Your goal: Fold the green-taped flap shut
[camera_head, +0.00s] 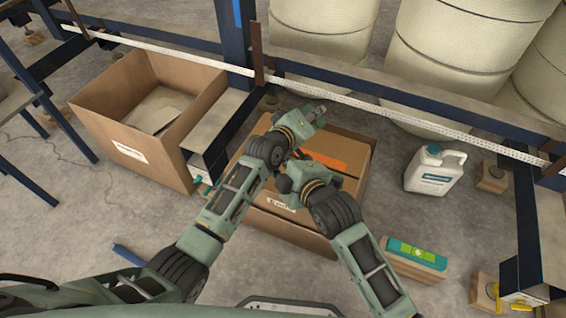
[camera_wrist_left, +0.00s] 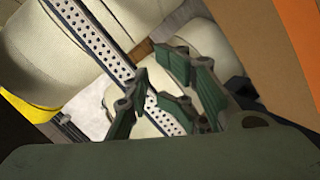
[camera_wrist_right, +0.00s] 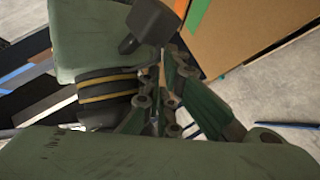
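A cardboard box (camera_head: 290,228) stands on the floor in the middle of the head view, its top partly hidden by my arms. An orange strip (camera_head: 325,161) lies across its top and also shows in the left wrist view (camera_wrist_left: 302,45). A green strip (camera_wrist_right: 197,14) shows on cardboard beside orange in the right wrist view; how far its flap is folded cannot be told. My left gripper (camera_head: 319,112) is over the far edge of the box, fingers apart with nothing between them. My right gripper (camera_head: 284,180) is above the box top, its fingers close together and partly hidden.
An open cardboard box (camera_head: 125,155) stands at the left. A white jug (camera_head: 434,169) and a green-and-teal box (camera_head: 415,257) are at the right. A perforated metal rail (camera_head: 330,93) and dark blue posts run behind the box, with large cream containers (camera_head: 450,55) beyond.

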